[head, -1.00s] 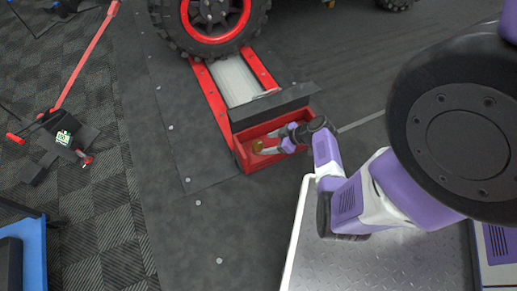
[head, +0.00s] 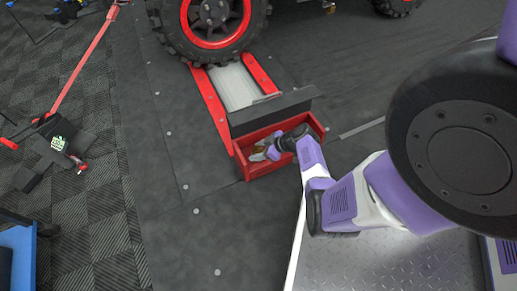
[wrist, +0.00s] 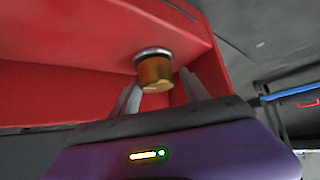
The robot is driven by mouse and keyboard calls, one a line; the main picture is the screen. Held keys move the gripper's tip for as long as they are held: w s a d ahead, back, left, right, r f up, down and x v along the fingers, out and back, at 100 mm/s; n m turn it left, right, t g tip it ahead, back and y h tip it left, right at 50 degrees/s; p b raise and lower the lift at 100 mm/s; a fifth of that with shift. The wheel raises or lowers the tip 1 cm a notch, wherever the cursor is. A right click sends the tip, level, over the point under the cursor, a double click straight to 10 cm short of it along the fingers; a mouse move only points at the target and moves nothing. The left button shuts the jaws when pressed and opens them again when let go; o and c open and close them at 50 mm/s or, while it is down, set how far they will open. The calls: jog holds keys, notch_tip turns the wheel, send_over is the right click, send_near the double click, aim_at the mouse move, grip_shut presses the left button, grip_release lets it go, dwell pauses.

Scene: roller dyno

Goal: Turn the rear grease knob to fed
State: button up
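The grease knob (wrist: 154,72) is a brass-coloured cylinder with a silver collar, set on a red surface of the dyno's box. In the wrist view it sits between the two grey fingers of my gripper (wrist: 157,92), which are spread to either side of it; contact cannot be made out. In the head view my gripper (head: 262,152) reaches into the open red box (head: 252,172) from the right, and the knob is a small brownish spot there, mostly hidden. No fed marking is legible.
A dark lid (head: 270,112) stands raised behind the box. Red rails (head: 213,105) lead to a large tyre (head: 210,28) on the roller. A red-handled jack (head: 60,140) lies at left. The dark floor left of the box is clear.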

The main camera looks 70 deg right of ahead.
jog(key=shift+s+a, duration=0.1)
jog(key=shift+a, duration=0.1)
jog(key=c, duration=1)
jog(key=shift+w+d+f, duration=0.1)
jog(key=shift+w, duration=0.2)
